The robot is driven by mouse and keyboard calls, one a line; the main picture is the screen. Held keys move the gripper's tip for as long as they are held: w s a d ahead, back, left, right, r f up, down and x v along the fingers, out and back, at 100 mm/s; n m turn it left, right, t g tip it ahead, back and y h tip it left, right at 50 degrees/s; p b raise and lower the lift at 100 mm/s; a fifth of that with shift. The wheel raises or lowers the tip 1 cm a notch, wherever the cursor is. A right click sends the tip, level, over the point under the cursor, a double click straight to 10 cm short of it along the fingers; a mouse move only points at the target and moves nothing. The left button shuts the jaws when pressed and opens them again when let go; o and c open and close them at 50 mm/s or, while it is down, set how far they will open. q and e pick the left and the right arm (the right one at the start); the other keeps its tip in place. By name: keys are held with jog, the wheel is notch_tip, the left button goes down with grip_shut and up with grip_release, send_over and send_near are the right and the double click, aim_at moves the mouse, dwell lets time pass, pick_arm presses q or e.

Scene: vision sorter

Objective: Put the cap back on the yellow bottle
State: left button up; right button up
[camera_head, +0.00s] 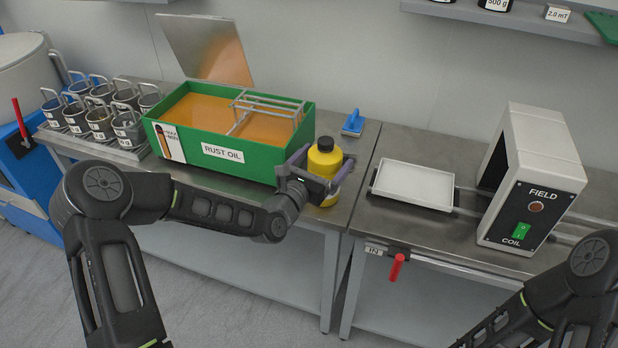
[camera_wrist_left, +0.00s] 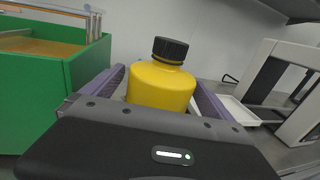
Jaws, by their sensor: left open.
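The yellow bottle (camera_head: 325,161) stands upright on the steel table, just right of the green tank. A black cap (camera_head: 325,144) sits on top of its neck; the cap also shows in the left wrist view (camera_wrist_left: 171,48) above the yellow body (camera_wrist_left: 160,87). I cannot tell whether it is screwed tight. My left gripper (camera_head: 323,170) is open, with one finger on each side of the bottle's body. In the left wrist view the fingers flank the bottle, and the gripper's own body hides its lower part. My right arm shows at the lower right, but its gripper is out of view.
The green rust oil tank (camera_head: 222,154) with its raised lid is close on the left. A blue-handled tool (camera_head: 353,122) lies behind the bottle. A white tray (camera_head: 414,186) and the field coil unit (camera_head: 532,180) stand right. Several metal cups (camera_head: 103,115) stand far left.

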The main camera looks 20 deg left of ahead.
pick_arm(q)
jog(key=v, duration=0.9)
jog(key=shift+s+b, duration=0.2)
jog(key=shift+b, duration=0.15)
jog(key=s+d+f+m+g+h, duration=0.1)
jog(key=s+d+f+m+g, duration=0.35)
jog(key=f+m, duration=0.4)
jog(key=s+d+f+m+g, duration=0.4)
jog(key=s+d+f+m, duration=0.15)
jog(key=f, duration=0.55)
jog(key=s+f+m+g, duration=0.4)
jog(key=s+f+m, duration=0.2)
jog(key=s+m, duration=0.2)
jog(key=s+d+f+m+g+y, duration=0.1)
jog(key=s+f+m+g, duration=0.3)
jog(key=s+f+m, duration=0.3)
jog(key=s+m, duration=0.2)
jog(key=s, duration=0.3)
jog(key=shift+s+f, duration=0.2)
jog(key=shift+s, duration=0.2)
jog(key=shift+d, duration=0.1)
jog(key=shift+c, duration=0.6)
